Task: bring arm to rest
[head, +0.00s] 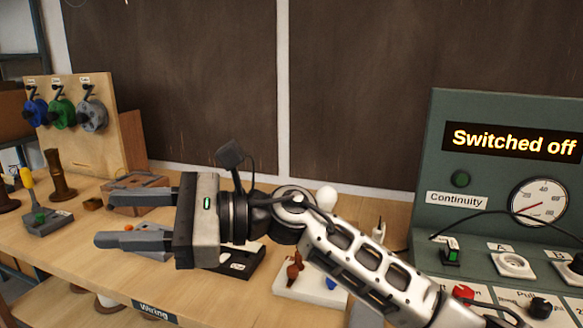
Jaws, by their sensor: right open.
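My right gripper (122,217) is open and empty, its two grey fingers pointing left above the wooden bench (75,262). My right arm (365,270) comes in from the lower right and lies across the middle of the view. It hides part of the bench, including parts of a black block and a white board behind it. My left gripper is not in view.
A green test panel (440,150) reading "Switched off" stands at right, with a gauge (539,202) and sockets. Wire spools (62,113) hang on a wooden board at left. A grey tool stand (48,221) and a white board (310,287) sit on the bench.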

